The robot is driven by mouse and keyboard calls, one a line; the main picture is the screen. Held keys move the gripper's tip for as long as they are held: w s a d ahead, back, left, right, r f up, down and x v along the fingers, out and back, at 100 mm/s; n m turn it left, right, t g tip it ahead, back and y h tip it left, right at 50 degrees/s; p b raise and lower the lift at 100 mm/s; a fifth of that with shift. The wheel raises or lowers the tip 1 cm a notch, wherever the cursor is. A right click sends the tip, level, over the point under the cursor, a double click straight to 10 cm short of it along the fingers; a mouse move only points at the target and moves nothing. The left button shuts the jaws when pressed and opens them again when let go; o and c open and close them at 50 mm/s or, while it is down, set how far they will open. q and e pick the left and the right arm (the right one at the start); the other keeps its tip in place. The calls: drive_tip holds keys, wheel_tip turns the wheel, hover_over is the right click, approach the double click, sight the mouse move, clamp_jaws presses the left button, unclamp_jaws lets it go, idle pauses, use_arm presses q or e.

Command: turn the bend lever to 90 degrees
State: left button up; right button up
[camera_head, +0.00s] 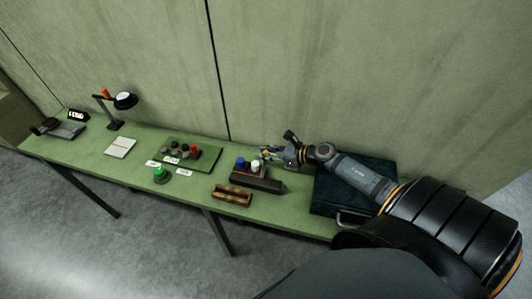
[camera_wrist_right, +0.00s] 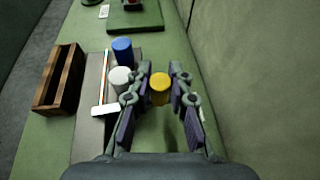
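I cannot make out for sure which part is the bend lever. A small device with a red upright part (camera_head: 194,153) and dark round pieces stands on the green mat (camera_head: 210,148); it may be the lever's fixture, but it is too small to tell. My right gripper (camera_head: 270,155) is above the table's back right part. In the right wrist view my right gripper (camera_wrist_right: 160,72) has its fingers apart, on either side of a yellow-topped cylinder (camera_wrist_right: 160,90). I see no clear contact with it. My left gripper is not in view.
A blue cylinder (camera_wrist_right: 122,50) and a white-topped one (camera_wrist_right: 119,80) stand close left of the fingers. A dark block (camera_head: 258,183), a brown wooden tray (camera_head: 232,196) and a dark case (camera_head: 330,195) are nearby.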

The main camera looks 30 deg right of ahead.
clamp_jaws()
drive_tip(key=shift+s+p, duration=0.1)
drive_tip(key=shift+p, duration=0.2)
drive_tip(key=shift+s+d+r+m+h+p, duration=0.1)
drive_tip(key=shift+s+m+h+p, duration=0.1)
drive_tip(key=shift+m+h+p, duration=0.25)
drive_tip(key=shift+d, duration=0.1)
drive_tip(key=o, duration=0.5)
unclamp_jaws()
drive_tip(key=shift+o, duration=0.2)
wheel_tip(320, 180, up, 10)
drive_tip(key=shift+f, duration=0.15)
